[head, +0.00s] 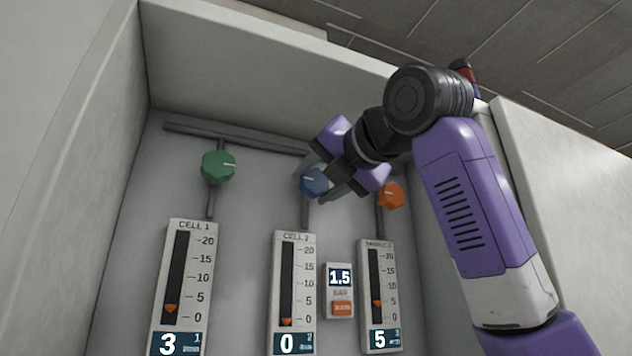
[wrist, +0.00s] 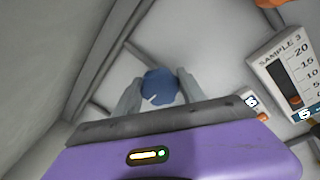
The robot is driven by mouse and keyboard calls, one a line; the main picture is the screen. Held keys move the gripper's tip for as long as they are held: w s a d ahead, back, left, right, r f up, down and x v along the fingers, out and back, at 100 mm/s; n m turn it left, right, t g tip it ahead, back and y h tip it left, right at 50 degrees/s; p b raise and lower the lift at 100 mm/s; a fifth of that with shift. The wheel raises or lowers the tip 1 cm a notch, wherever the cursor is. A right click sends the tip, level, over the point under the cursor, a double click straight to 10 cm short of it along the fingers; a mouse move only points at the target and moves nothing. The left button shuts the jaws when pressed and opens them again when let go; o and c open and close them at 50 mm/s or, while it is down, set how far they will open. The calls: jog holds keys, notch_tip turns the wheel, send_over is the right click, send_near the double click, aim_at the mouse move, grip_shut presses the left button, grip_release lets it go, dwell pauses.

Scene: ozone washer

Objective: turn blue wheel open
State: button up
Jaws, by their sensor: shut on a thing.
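The blue wheel (head: 314,183) sits on the pipe above the CELL 2 gauge (head: 294,292) in the head view, partly hidden by my gripper. In the wrist view the blue wheel (wrist: 160,86) is between my two fingers, with a white mark on its face. My gripper (head: 323,184) is shut on the blue wheel, one finger at each side; it also shows in the wrist view (wrist: 158,92). The CELL 2 display reads 0 and its orange pointer is low on the scale.
A green wheel (head: 218,165) is at the left above the CELL 1 gauge (head: 184,285), reading 3. An orange wheel (head: 391,195) is close at the right, above a gauge (head: 379,295) reading 5. A small box (head: 340,290) shows 1.5. Recess walls enclose the panel.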

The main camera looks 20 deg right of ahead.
jog(key=m, duration=0.4)
jog(key=shift+m+t, duration=0.3)
jog(key=m, duration=0.2)
jog(key=m+b, duration=0.1)
jog(key=m, duration=0.1)
jog(key=shift+f+m+t+h, duration=0.15)
jog(key=shift+m+t+h, duration=0.15)
jog(key=shift+m, duration=0.1)
jog(key=m+h+b, duration=0.1)
jog(key=m, duration=0.9)
jog(key=shift+f+h+b, duration=0.1)
jog(key=shift+h+b, duration=0.2)
jog(key=shift+b, duration=0.05)
jog(key=m+h, duration=0.1)
jog(key=m, duration=0.4)
jog(key=shift+f, duration=0.1)
jog(key=m, duration=0.5)
jog(key=shift+a+h, duration=0.15)
jog(key=shift+h, duration=0.15)
jog(key=m+p, duration=0.1)
jog(key=m, duration=0.4)
jog(key=shift+g+h, duration=0.3)
jog(key=shift+g, duration=0.1)
jog(key=shift+m+p, duration=0.45)
jog(key=shift+m, duration=1.45)
jog(key=shift+g, duration=0.3)
